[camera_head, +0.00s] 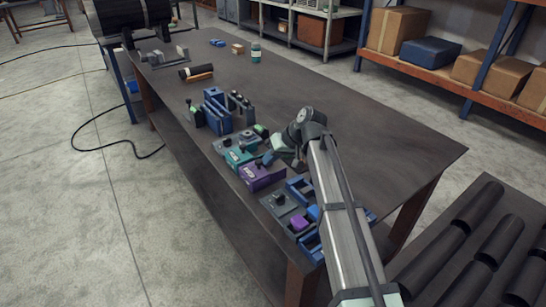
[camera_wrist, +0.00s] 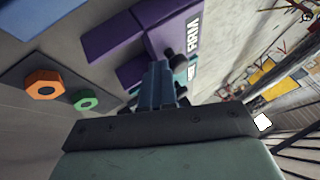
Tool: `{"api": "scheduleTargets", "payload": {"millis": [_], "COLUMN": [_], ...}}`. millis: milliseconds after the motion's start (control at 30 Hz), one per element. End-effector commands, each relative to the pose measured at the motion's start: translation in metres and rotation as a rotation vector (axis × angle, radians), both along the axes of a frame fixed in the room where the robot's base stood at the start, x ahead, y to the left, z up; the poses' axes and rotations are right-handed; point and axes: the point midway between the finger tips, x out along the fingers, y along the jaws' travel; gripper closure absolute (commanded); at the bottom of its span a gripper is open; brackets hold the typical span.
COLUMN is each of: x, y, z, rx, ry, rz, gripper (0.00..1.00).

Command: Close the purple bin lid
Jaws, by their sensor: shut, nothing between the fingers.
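The purple bin (camera_head: 262,178) sits among a row of bins on the near part of the workbench. In the wrist view its purple parts (camera_wrist: 112,38) fill the upper middle, with a pale label reading "FIRM" and a dark round knob beside it. I cannot tell clearly how far its lid stands open. My gripper (camera_head: 268,160) is just above and beside the purple bin, near the teal bin (camera_head: 238,157). In the wrist view my gripper (camera_wrist: 163,75) has its blue fingers shut together with nothing between them, and they hide part of the bin. Contact with the bin cannot be told.
A grey plate (camera_head: 279,203), a small purple block (camera_head: 300,223) and blue trays stand on the near side. A blue rack (camera_head: 217,111) stands beyond the bins. An orange nut (camera_wrist: 44,85) and a green nut (camera_wrist: 84,100) show in the wrist view. The bench's right side is clear.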

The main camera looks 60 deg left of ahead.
Motion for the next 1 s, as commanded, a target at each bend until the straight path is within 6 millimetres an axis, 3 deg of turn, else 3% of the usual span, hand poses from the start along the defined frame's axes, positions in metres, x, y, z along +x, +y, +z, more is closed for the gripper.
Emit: {"api": "scheduleTargets", "payload": {"millis": [67, 233, 467, 800, 1000], "x": [-0.007, 0.000, 0.037, 0.062, 0.071], "y": [0.000, -0.001, -0.009, -0.042, -0.054], "z": [0.000, 0.000, 0.000, 0.051, 0.071], "rx": [-0.001, -0.001, -0.001, 0.002, 0.001], "ry": [0.011, 0.011, 0.005, 0.001, 0.001], "rz": [0.010, 0.010, 0.001, 0.000, 0.000], "gripper": [1.00, 1.00, 1.00, 1.00, 1.00]}}
